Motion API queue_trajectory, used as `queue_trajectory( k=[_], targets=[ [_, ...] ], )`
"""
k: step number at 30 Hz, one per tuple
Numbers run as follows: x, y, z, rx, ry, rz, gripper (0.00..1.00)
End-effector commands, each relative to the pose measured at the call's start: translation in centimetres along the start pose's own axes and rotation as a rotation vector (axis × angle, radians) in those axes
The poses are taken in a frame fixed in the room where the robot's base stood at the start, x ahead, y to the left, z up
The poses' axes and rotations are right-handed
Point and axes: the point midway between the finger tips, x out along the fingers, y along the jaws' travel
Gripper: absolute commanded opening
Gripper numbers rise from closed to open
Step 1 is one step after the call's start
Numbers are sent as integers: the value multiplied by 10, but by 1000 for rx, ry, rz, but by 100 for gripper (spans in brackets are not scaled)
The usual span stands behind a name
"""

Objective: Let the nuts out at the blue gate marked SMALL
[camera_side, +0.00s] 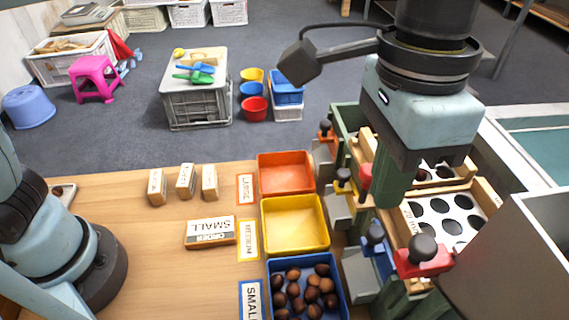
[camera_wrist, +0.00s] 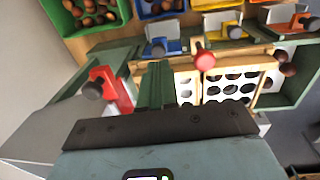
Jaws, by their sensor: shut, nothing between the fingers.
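The blue gate (camera_side: 375,237) has a dark knob and stands behind a metal chute above the blue tray (camera_side: 345,292). The blue gate also shows in the wrist view (camera_wrist: 158,46), just beyond my fingertips. Several brown chestnuts (camera_side: 303,290) lie in the blue tray. The SMALL label (camera_side: 250,300) lies on the table left of that tray. My gripper (camera_side: 393,204) is shut and empty, above the sorter and apart from the blue gate; its green fingers also show in the wrist view (camera_wrist: 156,66).
The yellow gate (camera_side: 344,182) and orange gate (camera_side: 325,133) stand farther back, above an empty yellow tray (camera_side: 295,224) and orange tray (camera_side: 286,172). A red lever (camera_side: 423,258) with a dark knob and a red knob (camera_wrist: 205,60) are close by. An ORDER SMALL block (camera_side: 210,232) lies on the table.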

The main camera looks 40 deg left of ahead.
Motion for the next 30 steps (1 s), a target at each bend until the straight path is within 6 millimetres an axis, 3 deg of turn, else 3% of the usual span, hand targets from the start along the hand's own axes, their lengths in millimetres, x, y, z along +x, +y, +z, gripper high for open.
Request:
queue_trajectory(
  k=[9, 25, 30],
  targets=[
    [37, 0, 0, 1, 0, 0, 0],
    [46, 0, 0, 0, 0, 0, 0],
    [64, -1, -1, 0, 0, 0, 0]
  ],
)
